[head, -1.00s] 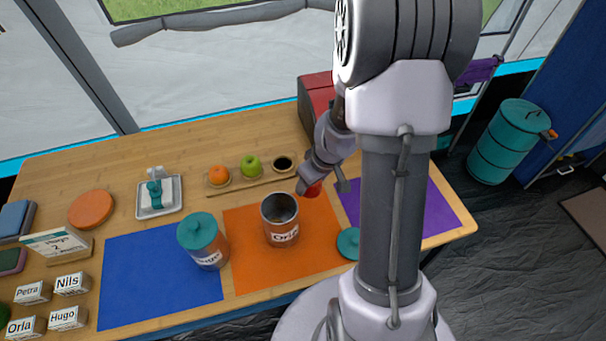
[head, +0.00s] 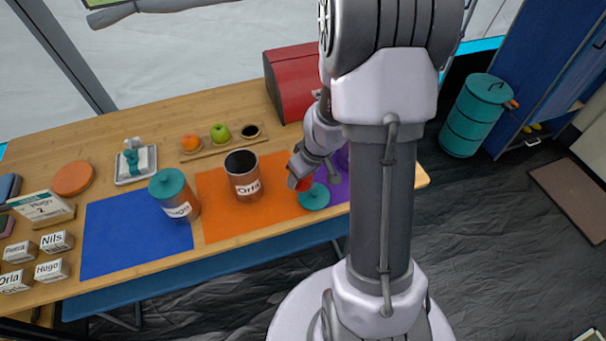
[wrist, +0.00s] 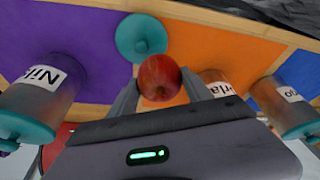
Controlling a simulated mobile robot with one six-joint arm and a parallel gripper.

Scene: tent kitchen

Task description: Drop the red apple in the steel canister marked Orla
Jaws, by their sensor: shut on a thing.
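The red apple (wrist: 159,78) is between the fingers of my gripper (wrist: 160,88) in the wrist view; the gripper is shut on it. In the head view the apple (head: 304,184) shows just below my gripper (head: 299,178), right of the canister and above or beside the loose teal lid (head: 315,197). The steel canister marked Orla (head: 244,181) stands upright and open on the orange mat (head: 221,220). It also shows partly, behind my finger, in the wrist view (wrist: 216,84).
A teal-lidded canister (head: 175,195) stands at the blue mat's (head: 130,240) right edge. In the wrist view a lidded Nils canister (wrist: 38,95) stands by the purple mat (wrist: 70,45). An orange and green apple (head: 220,132) sit on a wooden tray behind. A red box (head: 290,85) stands at the back.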

